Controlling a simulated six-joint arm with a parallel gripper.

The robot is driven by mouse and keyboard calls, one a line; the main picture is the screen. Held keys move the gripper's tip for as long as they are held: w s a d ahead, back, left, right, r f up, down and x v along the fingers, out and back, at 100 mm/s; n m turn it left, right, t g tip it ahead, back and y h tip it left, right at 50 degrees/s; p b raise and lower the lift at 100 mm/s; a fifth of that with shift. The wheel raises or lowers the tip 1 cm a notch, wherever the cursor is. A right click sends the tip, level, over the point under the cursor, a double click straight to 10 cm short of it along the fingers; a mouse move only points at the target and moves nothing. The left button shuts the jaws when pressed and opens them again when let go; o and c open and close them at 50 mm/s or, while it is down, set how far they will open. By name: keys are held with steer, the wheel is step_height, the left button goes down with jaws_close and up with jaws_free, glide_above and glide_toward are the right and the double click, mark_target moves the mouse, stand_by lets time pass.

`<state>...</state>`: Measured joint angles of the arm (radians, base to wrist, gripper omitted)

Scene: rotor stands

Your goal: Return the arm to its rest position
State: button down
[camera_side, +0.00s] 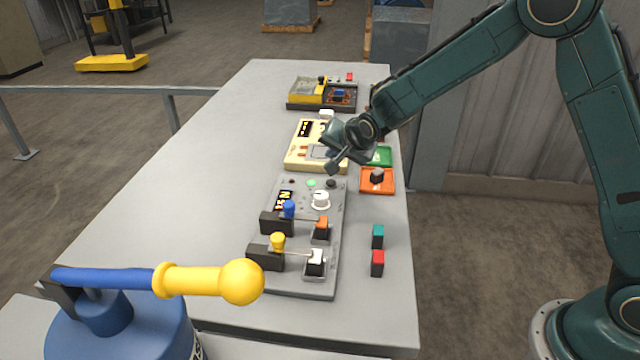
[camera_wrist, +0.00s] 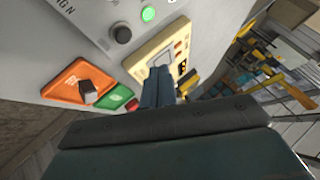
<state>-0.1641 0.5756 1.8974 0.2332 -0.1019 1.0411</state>
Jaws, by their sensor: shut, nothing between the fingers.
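My gripper (camera_side: 334,165) is at the end of my green arm, above the table between the cream panel and the grey panel. Its fingers are shut with nothing between them. In the wrist view the closed fingers (camera_wrist: 158,86) point toward the cream panel (camera_wrist: 160,55). The cream panel (camera_side: 294,158) lies partly behind my gripper in the side view. Whether the fingertips touch anything is hard to tell.
A grey panel (camera_side: 300,285) with levers and a white knob lies nearer the camera. Teal (camera_side: 378,236) and red (camera_side: 377,263) blocks stand near the right edge. The table's left side (camera_side: 190,190) is clear.

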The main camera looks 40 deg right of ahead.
steer(key=s+d+r+n+g, duration=0.25)
steer(key=s+r+n, duration=0.25)
steer(key=s+r, duration=1.1)
steer(key=s+d+n+y, duration=0.1)
steer(key=s+n, duration=0.4)
steer(key=s, duration=1.9)
steer(key=shift+n+g, duration=0.4)
steer(key=shift+g, duration=0.05)
steer(key=shift+f, duration=0.1)
